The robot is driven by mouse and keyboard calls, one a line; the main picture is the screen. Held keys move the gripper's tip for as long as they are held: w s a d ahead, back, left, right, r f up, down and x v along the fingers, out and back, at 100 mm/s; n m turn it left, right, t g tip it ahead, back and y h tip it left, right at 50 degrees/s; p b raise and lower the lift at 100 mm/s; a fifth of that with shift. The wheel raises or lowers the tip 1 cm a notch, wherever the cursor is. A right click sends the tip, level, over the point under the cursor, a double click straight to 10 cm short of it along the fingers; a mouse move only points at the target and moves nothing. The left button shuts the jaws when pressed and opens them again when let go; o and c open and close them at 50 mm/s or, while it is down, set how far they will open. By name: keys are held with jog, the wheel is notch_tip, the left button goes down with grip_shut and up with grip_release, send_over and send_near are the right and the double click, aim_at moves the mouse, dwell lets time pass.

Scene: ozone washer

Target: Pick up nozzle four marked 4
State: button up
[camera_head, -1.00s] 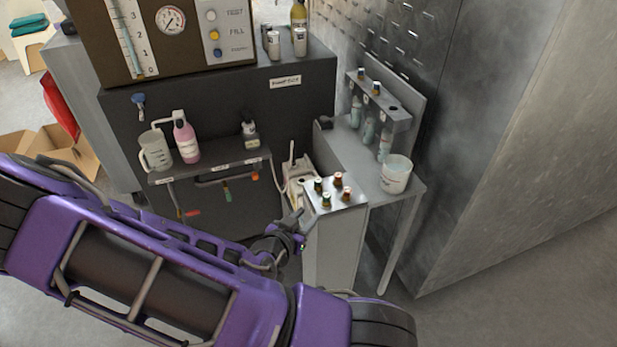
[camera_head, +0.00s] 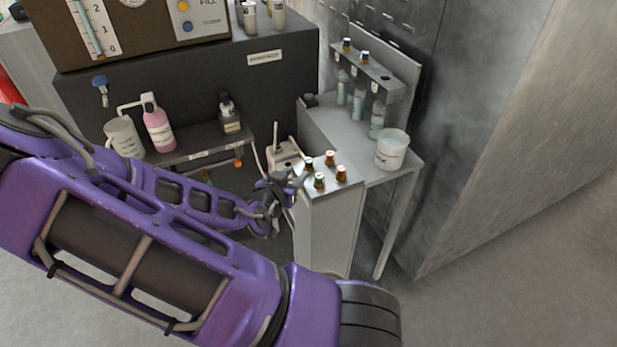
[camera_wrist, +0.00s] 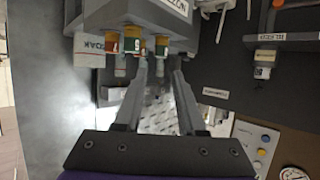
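Several small nozzles with orange or green caps stand on top of a grey pedestal (camera_head: 330,215). In the head view one orange-capped nozzle (camera_head: 342,174) is at the front right, and a green-capped nozzle (camera_head: 319,181) is at the front left. In the wrist view the picture is inverted and the nozzles (camera_wrist: 132,42) hang at the top. Their marks are too small to read surely, so I cannot tell which is nozzle four. My gripper (camera_wrist: 160,68) is open and empty, its fingertips near the nozzles. In the head view my gripper (camera_head: 294,186) is beside the pedestal's left edge.
A side table (camera_head: 350,150) behind the pedestal holds a white bucket (camera_head: 391,150) and a rack (camera_head: 372,80) with bottles. A dark shelf (camera_head: 205,150) at left carries a jug (camera_head: 124,137) and a pink bottle (camera_head: 158,128). Floor at right is clear.

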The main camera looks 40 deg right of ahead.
aim_at(307, 163)
jog(key=x, duration=0.6)
jog(key=shift+d+b, duration=0.15)
jog(key=shift+b, duration=0.2)
jog(key=b+x, duration=0.1)
jog(key=x, duration=0.4)
jog(key=shift+w+f, duration=0.1)
jog(key=shift+f, duration=0.15)
grip_shut()
